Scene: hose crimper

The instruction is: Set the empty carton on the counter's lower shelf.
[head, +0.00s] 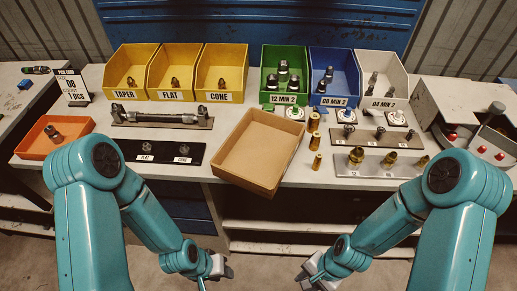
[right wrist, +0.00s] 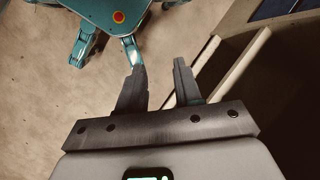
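The empty carton (head: 262,150) is a shallow, open brown box on the counter (head: 325,178). It sits at the middle, turned at an angle, with its near edge at the counter's front edge. The lower shelf (head: 300,226) shows as a pale board under the counter. My left gripper (head: 228,270) hangs in front of the counter, below and left of the carton; its fingers are too small to judge. My right gripper (head: 302,278) is below and right of the carton. In the right wrist view my right gripper (right wrist: 160,85) has its two fingers apart with nothing between them.
Yellow bins (head: 175,75), a green bin (head: 284,78) and a blue bin (head: 333,78) line the back. Brass fittings (head: 315,140) stand close to the carton's right. A black plate (head: 160,156) lies to its left. A machine with red buttons (head: 470,135) stands far right.

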